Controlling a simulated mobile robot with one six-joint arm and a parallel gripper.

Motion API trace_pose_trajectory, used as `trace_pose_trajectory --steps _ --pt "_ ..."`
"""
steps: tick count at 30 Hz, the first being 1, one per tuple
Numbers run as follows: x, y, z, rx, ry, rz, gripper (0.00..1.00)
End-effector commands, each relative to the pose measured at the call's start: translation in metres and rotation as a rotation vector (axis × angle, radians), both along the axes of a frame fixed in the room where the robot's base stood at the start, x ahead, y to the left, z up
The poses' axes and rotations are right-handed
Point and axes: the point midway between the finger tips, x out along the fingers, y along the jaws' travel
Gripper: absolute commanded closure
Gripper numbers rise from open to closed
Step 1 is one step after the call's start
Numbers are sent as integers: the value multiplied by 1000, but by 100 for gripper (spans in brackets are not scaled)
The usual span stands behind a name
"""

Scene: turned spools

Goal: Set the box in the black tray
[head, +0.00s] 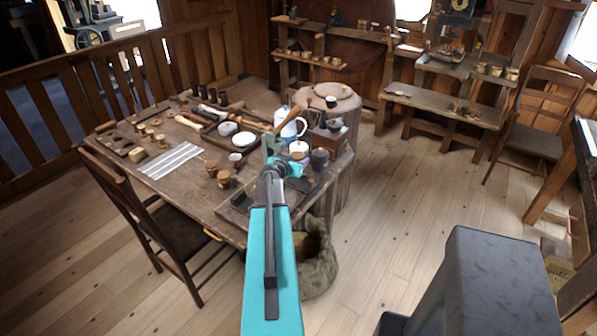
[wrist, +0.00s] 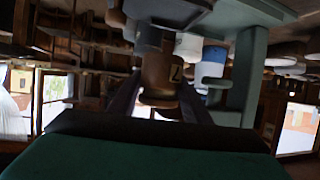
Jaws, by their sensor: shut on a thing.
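My gripper (wrist: 158,100) is shut on a round brown box (wrist: 161,72) with a dark mark on its side, in the wrist view. The two fingers stand on either side of it. In the head view my gripper (head: 284,152) is over the right part of the table, and my arm hides most of what it holds. The black tray (head: 236,211) lies at the table's near right corner, partly hidden behind my arm. The gap between the held box and the tray cannot be judged.
The wooden table (head: 190,195) is crowded. A white and blue jug (head: 290,126), a dark wooden grinder (head: 328,138) and brown spools (head: 224,179) stand close around my gripper. A chair (head: 150,225) is at the near left. A sack (head: 319,267) stands below the table's corner.

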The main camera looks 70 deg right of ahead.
Motion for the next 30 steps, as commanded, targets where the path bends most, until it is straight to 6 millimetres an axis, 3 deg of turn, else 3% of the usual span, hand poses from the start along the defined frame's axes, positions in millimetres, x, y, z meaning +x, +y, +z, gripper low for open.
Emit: trace_pose_trajectory --steps 7,22,30 --pt "0 0 -20 1 1 0 82" --pt "-1 -1 -26 0 0 -1 82" --pt "-2 -1 -50 1 1 -2 82"
